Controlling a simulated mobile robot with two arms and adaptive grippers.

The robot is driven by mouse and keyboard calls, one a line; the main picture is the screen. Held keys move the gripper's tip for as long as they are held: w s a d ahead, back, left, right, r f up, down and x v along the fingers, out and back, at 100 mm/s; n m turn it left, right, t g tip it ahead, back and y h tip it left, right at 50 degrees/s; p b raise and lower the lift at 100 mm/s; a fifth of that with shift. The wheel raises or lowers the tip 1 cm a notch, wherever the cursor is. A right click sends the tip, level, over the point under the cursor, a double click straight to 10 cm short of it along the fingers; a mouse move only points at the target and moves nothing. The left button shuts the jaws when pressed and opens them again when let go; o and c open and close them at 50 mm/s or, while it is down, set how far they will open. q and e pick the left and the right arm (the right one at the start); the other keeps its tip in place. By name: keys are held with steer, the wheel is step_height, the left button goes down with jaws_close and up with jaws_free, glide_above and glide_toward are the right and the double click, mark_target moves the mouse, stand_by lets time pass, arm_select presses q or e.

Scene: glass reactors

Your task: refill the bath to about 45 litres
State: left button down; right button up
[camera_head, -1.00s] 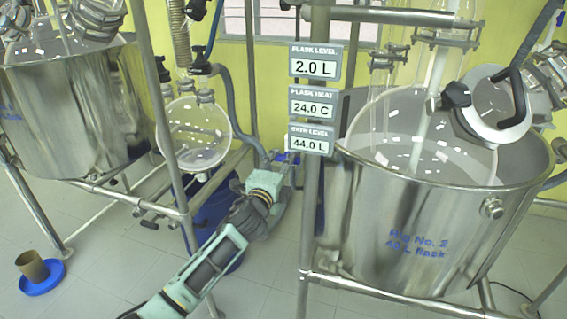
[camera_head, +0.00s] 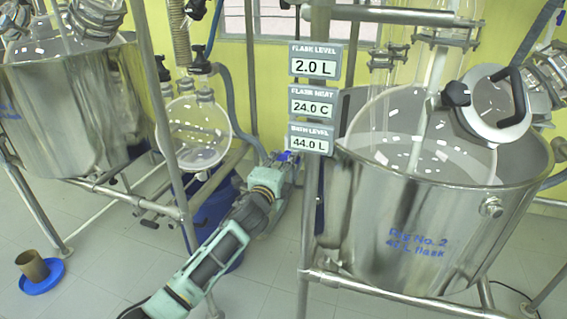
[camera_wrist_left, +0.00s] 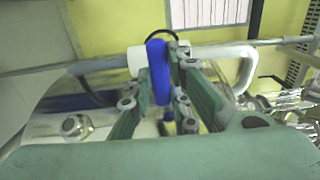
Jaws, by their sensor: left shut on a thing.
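The steel bath (camera_head: 400,235), marked Rig No. 2, stands at the right with a large glass flask (camera_head: 400,120) inside it. The display on the post reads bath level 44.0 L (camera_head: 311,140), flask level 2.0 L (camera_head: 314,62) and flask heat 24.0 C (camera_head: 312,103). My left gripper (camera_head: 284,163) is at the left of the bath behind the post, shut on a blue handle. In the left wrist view the blue handle (camera_wrist_left: 157,65) stands between the green fingers (camera_wrist_left: 160,90). My own gripper mostly hides the handle in the head view. My right gripper is not in view.
A second steel vessel (camera_head: 75,110) stands at the left. A round glass flask (camera_head: 195,135) hangs between the vessels, with a blue drum (camera_head: 215,205) below. Steel frame tubes surround my arm. A brown cup stands on a blue dish (camera_head: 42,280) on the floor.

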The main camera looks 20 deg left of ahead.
arm_select(q)
steer(key=shift+n, duration=0.3)
steer(key=shift+f+n, duration=0.1)
steer(key=shift+n, duration=2.5)
steer(key=c, duration=1.6)
jaws_free()
steer(key=shift+c, duration=0.2)
steer(key=s, duration=1.2)
steer(key=shift+a, duration=0.25)
